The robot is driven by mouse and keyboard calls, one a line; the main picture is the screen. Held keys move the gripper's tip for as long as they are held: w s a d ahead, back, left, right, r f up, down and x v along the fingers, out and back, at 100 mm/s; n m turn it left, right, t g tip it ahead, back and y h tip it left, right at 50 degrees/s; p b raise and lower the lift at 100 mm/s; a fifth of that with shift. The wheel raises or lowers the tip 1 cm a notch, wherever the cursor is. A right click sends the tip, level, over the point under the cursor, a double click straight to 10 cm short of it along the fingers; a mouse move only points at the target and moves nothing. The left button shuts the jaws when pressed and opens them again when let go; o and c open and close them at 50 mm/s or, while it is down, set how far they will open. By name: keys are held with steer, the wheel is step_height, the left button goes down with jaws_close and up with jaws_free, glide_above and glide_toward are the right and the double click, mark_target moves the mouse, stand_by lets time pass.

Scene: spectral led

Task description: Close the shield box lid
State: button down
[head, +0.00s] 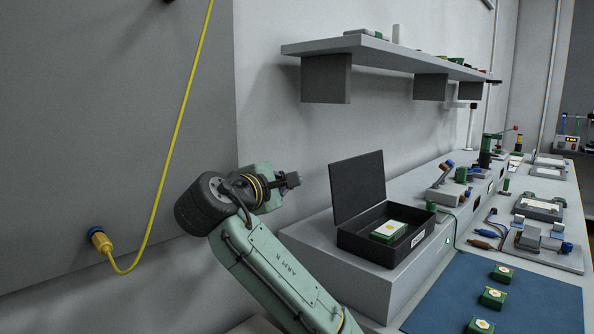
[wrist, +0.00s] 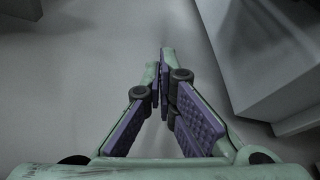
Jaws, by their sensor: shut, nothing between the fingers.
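The shield box (head: 386,246) is a dark open-topped box on a grey raised block. Its lid (head: 357,186) stands up, open, along the box's left side. A green and white module (head: 388,231) lies inside the box. My gripper (head: 293,180) is to the left of the lid, at about the lid's height and apart from it. In the wrist view my gripper (wrist: 164,75) has its fingers together with nothing between them. The box and lid cannot be made out in the wrist view.
The grey block (head: 350,282) carries the box. A wall shelf (head: 390,50) hangs above. A blue mat (head: 540,308) with several green modules lies at the right front. Fixtures line the bench behind. A yellow cable (head: 168,155) hangs at left.

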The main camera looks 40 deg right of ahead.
steer(key=d+p, duration=0.4)
steer(key=d, duration=0.5)
steer(key=shift+d+r, duration=0.15)
steer(key=shift+s, duration=0.1)
stand_by(0.3)
